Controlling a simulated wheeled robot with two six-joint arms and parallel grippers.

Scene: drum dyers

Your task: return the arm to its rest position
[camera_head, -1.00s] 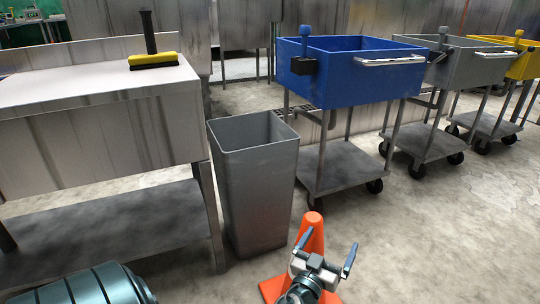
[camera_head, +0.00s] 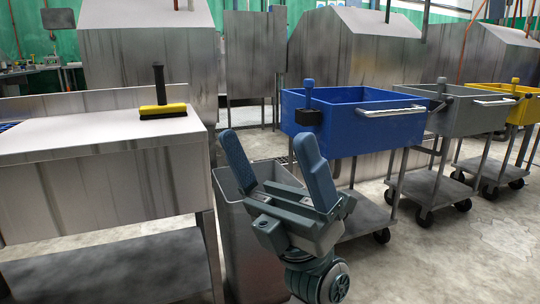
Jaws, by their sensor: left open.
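My left gripper (camera_head: 267,140) is in the lower middle of the head view, its two blue-padded fingers pointing up and spread apart. Nothing is between the fingers. It appears in front of the grey bin (camera_head: 240,240) and hides part of it. The rest of my left arm runs out of the bottom of the picture. My right gripper is not in view.
A steel table (camera_head: 80,140) with a yellow-and-black brush (camera_head: 163,111) stands at the left. A blue cart (camera_head: 375,130), a grey cart (camera_head: 465,115) and a yellow cart (camera_head: 528,100) stand at the right. The floor (camera_head: 450,260) at lower right is clear.

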